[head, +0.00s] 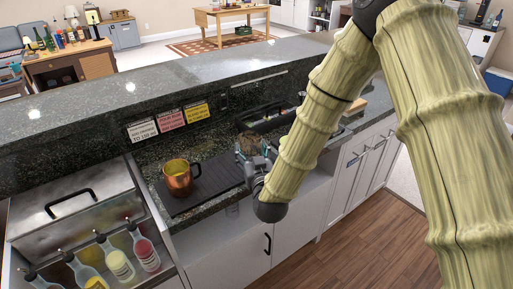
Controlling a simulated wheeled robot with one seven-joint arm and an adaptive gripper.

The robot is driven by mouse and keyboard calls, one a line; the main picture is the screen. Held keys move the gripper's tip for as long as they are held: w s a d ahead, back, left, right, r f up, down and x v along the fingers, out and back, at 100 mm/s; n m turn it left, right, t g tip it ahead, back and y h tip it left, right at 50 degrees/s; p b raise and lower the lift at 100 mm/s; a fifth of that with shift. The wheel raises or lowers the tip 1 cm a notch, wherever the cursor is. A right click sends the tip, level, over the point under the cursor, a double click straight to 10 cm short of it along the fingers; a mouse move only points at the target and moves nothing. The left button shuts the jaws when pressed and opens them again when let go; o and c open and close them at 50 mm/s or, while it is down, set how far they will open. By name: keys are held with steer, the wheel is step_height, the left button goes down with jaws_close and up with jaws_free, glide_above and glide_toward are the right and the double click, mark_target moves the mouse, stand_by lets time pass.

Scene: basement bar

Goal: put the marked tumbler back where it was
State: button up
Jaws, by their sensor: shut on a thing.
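My gripper (250,154) is over the back of the dark counter, just right of the black ribbed mat (216,180). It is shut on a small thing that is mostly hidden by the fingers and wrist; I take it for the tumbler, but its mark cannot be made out.
A dark caddy (268,118) sits behind my gripper. At left is a steel bin with a lid (72,200) and several bottles (118,262). The raised bar ledge (130,92) runs behind.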

mark_target(256, 140)
steer(key=w, duration=0.2)
steer(key=w+d+p, duration=0.1)
steer(key=w, duration=0.3)
steer(key=shift+w+d+f, duration=0.2)
steer(key=shift+f, duration=0.05)
steer(key=shift+f+p, duration=0.7)
steer(key=shift+f, duration=1.1)
steer(key=shift+f, duration=0.15)
steer(key=o, duration=1.3)
steer(key=shift+s, duration=0.1)
steer(key=b+v, duration=0.2)
steer(key=v, duration=1)
steer(key=shift+b, duration=0.35)
